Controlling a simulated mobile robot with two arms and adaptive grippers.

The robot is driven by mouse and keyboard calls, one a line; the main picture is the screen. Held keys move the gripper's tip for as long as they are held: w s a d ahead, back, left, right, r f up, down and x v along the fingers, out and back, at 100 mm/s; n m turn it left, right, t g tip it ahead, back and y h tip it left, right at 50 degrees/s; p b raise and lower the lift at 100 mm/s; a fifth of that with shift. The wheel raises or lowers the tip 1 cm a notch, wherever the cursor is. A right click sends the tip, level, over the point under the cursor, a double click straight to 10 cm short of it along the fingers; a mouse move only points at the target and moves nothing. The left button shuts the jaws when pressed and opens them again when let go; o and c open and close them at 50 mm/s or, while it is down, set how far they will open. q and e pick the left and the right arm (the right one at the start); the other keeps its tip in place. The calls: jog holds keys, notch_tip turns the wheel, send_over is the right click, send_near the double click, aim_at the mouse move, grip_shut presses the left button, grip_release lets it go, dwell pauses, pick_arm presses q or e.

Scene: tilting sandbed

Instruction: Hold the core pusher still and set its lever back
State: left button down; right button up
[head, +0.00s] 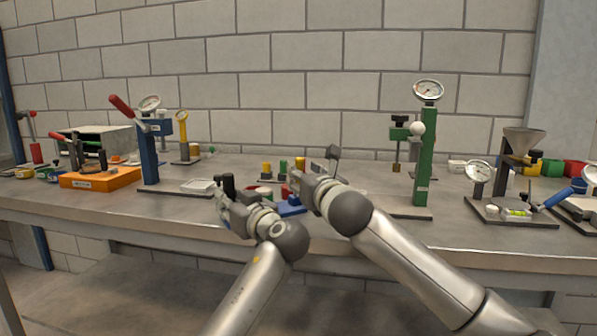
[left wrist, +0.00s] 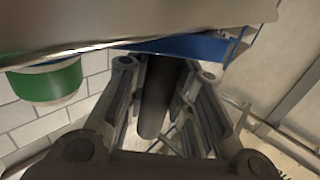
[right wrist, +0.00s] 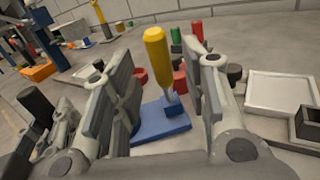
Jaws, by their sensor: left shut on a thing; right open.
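The core pusher seems to be the tool with a blue base (right wrist: 162,122) and a yellow-handled lever (right wrist: 158,58), seen in the right wrist view. The lever stands nearly upright. In the head view the blue base (head: 291,208) shows between my grippers, and the lever is largely hidden. My left gripper (head: 226,200) is shut on an upright black grip (left wrist: 155,95); its join to the blue base is not clear. My right gripper (right wrist: 165,70) is open, its fingers on either side of the yellow handle, with gaps visible.
A green press column (head: 425,155) stands to the right, and a blue press column (head: 148,155) to the left. A white tray (right wrist: 280,90) lies near my right gripper. Small red and green parts (right wrist: 179,80) stand close behind the lever.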

jog(key=shift+x, duration=2.1)
jog(key=shift+c, duration=0.5)
grip_shut()
